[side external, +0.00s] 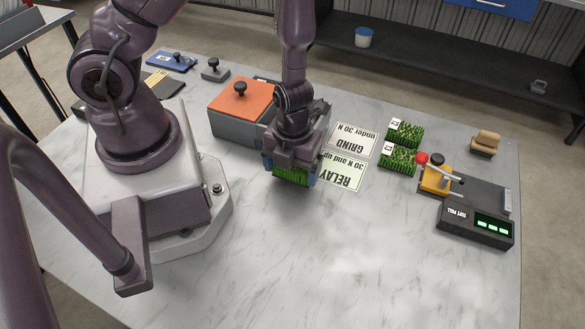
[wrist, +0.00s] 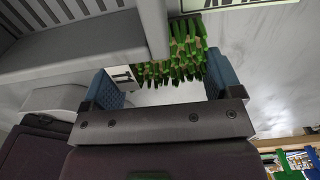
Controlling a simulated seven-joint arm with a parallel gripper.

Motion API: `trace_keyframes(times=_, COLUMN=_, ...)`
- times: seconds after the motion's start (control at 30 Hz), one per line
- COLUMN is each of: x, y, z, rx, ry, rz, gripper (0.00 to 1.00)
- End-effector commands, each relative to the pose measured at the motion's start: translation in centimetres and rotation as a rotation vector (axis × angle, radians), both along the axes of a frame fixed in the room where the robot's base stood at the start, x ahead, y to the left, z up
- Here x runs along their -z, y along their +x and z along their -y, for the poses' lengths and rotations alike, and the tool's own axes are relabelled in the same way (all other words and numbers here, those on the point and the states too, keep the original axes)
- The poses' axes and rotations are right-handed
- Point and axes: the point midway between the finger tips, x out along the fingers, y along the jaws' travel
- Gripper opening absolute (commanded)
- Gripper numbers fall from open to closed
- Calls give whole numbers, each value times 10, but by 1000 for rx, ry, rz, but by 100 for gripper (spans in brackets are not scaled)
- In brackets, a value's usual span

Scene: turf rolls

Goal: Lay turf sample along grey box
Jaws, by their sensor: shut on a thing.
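My gripper (side external: 291,176) is shut on a turf sample (side external: 291,177), a green grassy block, just in front of the grey box (side external: 232,128). In the wrist view the turf sample (wrist: 173,55) sits between the blue fingers of my gripper (wrist: 168,85), with a white label at its left. The grey box (wrist: 75,50) fills the upper left there, close beside the turf. The box has an orange lid with a black knob and a slatted part at right, partly hidden by my arm. I cannot tell whether the turf touches the table or the box.
Signs reading GRIND (side external: 352,139) and RELAY (side external: 341,174) lie right of my gripper. Two more turf samples (side external: 405,133) (side external: 397,159) lie beyond them. A turf pull tester (side external: 476,222) with a red-knobbed lever stands at the right. The front table (side external: 330,270) is clear.

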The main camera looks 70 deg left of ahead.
Motion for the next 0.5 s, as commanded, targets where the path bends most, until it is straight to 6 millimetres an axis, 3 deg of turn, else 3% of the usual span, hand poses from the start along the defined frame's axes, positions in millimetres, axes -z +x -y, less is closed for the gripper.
trace_keyframes(times=0.5, x=-38, y=4, z=-3, rx=-2, ry=7, rz=18, gripper=54)
